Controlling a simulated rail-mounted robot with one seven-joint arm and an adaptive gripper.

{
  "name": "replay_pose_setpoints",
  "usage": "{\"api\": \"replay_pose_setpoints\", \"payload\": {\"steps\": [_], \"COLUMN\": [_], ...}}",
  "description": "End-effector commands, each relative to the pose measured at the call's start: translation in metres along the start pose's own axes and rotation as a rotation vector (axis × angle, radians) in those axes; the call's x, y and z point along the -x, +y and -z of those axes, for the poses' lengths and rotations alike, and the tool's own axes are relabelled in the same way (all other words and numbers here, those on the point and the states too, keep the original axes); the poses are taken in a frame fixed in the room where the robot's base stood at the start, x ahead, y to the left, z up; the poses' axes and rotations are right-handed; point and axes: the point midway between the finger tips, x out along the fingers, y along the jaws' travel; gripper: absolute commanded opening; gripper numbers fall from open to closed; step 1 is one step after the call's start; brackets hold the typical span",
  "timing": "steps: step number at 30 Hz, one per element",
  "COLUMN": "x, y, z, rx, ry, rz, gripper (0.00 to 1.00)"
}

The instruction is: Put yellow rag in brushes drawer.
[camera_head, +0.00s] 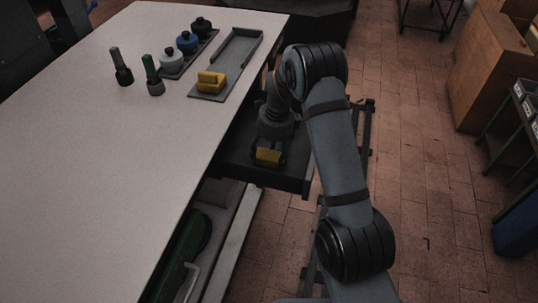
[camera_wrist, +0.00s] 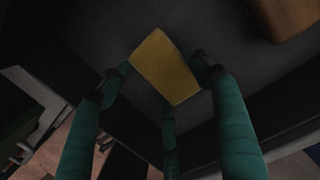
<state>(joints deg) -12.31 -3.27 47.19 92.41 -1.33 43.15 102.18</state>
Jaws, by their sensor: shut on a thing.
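The yellow rag (camera_head: 267,157) is a small folded yellow block low inside the open dark drawer (camera_head: 290,181) under the table's right side. My gripper (camera_head: 268,146) reaches down into this drawer and is shut on the rag. In the wrist view the rag (camera_wrist: 165,67) lies between the green fingers of my gripper (camera_wrist: 158,78), above the dark drawer floor (camera_wrist: 110,22). I cannot tell whether the rag touches the floor. A brown wooden piece (camera_wrist: 287,17), perhaps a brush, shows at the upper right there. No drawer label is readable.
Lidded pots (camera_head: 187,42) and two upright handled tools (camera_head: 152,76) stand nearby. A lower compartment (camera_head: 207,238) shows below the table edge.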

Motion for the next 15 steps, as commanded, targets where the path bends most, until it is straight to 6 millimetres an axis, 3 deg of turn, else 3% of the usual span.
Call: {"api": "replay_pose_setpoints", "payload": {"steps": [10,15], "x": [-0.001,-0.001], "y": [0.0001,0.0002], "z": [0.0001,0.0001], "rx": [0.0,0.0], "ry": [0.0,0.0], "rz": [0.0,0.0], "gripper": [0.81,0.82]}}
